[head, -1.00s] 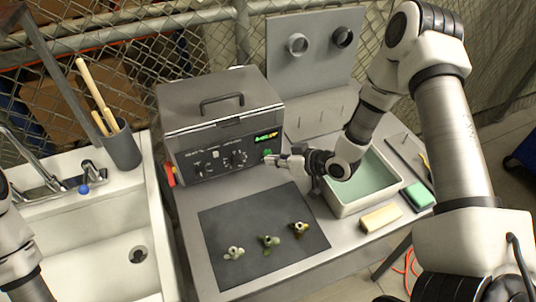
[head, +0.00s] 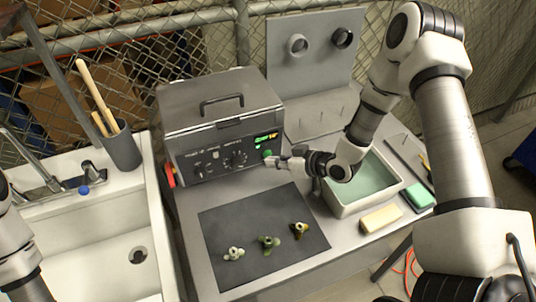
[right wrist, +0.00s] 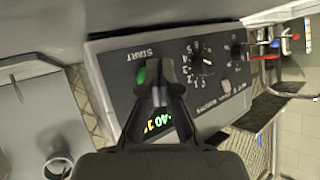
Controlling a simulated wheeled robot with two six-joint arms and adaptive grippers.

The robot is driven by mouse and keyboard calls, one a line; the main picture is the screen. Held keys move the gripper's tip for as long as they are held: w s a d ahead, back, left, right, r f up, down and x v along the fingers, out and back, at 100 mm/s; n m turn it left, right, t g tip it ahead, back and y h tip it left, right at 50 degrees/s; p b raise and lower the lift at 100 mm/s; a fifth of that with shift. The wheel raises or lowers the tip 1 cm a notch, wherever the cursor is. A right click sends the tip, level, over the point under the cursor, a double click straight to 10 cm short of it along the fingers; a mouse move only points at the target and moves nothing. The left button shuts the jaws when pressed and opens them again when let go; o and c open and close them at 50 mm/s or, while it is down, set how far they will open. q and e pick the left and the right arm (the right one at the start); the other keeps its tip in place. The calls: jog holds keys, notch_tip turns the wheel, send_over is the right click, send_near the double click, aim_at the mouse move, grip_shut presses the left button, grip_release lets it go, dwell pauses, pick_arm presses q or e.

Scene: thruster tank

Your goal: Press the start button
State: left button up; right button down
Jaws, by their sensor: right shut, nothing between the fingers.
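The start button is a small green button (head: 267,153) on the front panel of the grey lidded tank (head: 215,120), below the lit display (head: 265,137). In the right wrist view the green button (right wrist: 141,76) is partly hidden by my fingers, beside the printed word START. My right gripper (head: 271,161) is shut and empty, its tips at the panel right by the button. It also shows in the right wrist view (right wrist: 155,72). I cannot tell whether the tips touch the button. Of my left arm only a link shows; its gripper is out of view.
A black mat (head: 265,260) with several small metal parts lies before the tank. A white basin of green liquid (head: 365,187) stands right, with a yellow block (head: 381,219) and green sponge (head: 418,196). A sink (head: 90,245) is at left. Knobs (right wrist: 203,62) sit beside the button.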

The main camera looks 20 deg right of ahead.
jog(key=shift+s, duration=0.45)
jog(key=shift+s+a+p, duration=0.15)
jog(key=shift+s+p, duration=0.5)
jog(key=shift+s, duration=1.85)
